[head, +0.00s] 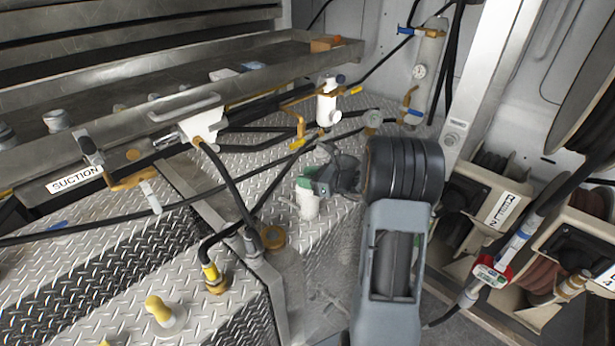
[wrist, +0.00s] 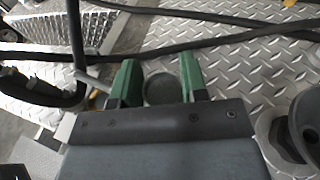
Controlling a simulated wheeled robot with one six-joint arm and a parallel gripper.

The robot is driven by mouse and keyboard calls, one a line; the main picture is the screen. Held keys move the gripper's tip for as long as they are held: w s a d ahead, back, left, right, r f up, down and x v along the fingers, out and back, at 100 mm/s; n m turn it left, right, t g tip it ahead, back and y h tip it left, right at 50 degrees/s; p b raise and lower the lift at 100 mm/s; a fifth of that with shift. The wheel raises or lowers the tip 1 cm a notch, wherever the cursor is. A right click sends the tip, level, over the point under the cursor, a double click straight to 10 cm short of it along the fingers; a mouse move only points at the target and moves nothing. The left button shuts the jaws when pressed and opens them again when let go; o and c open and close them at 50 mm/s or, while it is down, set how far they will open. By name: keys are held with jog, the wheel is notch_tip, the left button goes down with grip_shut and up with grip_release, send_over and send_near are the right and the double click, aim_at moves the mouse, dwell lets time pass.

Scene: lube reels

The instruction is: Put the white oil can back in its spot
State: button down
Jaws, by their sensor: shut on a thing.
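The white oil can (head: 307,206) is upright in my gripper (head: 312,183), near the middle of the head view. My gripper's green fingers close around its upper part. In the wrist view, the fingers (wrist: 160,82) stand on either side of the can's round, dark grey-green top (wrist: 160,90). The can is over the diamond-plate deck; whether its base touches the deck is hidden or too unclear to tell. No marked spot for it can be made out.
A metal shelf (head: 200,95) is behind. Hose reels (head: 490,205) stand at right.

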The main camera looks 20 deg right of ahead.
jog(key=shift+f, duration=0.15)
jog(key=c, duration=0.6)
grip_release()
jog(key=shift+c, duration=0.2)
